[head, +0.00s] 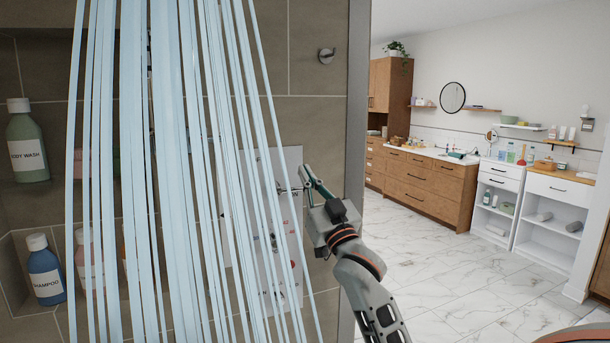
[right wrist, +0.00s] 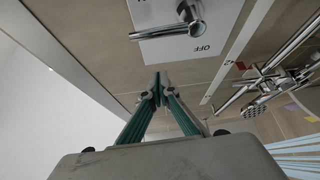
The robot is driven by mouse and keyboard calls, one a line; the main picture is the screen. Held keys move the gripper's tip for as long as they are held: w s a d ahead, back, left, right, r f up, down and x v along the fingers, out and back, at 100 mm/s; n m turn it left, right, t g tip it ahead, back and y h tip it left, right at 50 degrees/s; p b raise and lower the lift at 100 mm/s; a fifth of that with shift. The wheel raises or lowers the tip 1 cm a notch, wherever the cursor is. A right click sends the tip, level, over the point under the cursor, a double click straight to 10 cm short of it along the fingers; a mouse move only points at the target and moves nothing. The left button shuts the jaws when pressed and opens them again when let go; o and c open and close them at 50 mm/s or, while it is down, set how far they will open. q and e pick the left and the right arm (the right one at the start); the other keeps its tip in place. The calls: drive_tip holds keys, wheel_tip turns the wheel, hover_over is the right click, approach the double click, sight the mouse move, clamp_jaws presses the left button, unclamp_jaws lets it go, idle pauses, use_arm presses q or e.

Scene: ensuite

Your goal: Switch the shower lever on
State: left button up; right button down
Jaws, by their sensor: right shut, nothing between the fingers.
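The shower lever (right wrist: 165,32) is a chrome handle on a white plate (right wrist: 215,22) in the right wrist view. Its arm lies sideways across the plate, and the word OFF is printed beside it. My right gripper (right wrist: 158,82) is shut and empty, its fingertips just short of the plate's edge and apart from the lever. In the head view the right gripper (head: 304,172) is beside the white panel (head: 290,165) on the tiled wall. Light blue water streams (head: 175,130) fall in front of the wall and partly cover the panel. My left gripper is out of view.
Bottles stand in wall niches at the left, including a green one (head: 26,145) and a blue shampoo bottle (head: 45,272). Chrome shower fittings (right wrist: 265,85) are on the wall. Open marble floor (head: 450,255) lies right of the wall's edge, with wooden cabinets (head: 425,185) beyond.

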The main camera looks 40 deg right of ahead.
drive_tip(key=b+v, duration=0.1)
drive_tip(key=v, duration=0.8)
drive_tip(key=shift+w+f, duration=0.3)
drive_tip(key=shift+f, duration=0.05)
drive_tip(key=shift+a, duration=0.15)
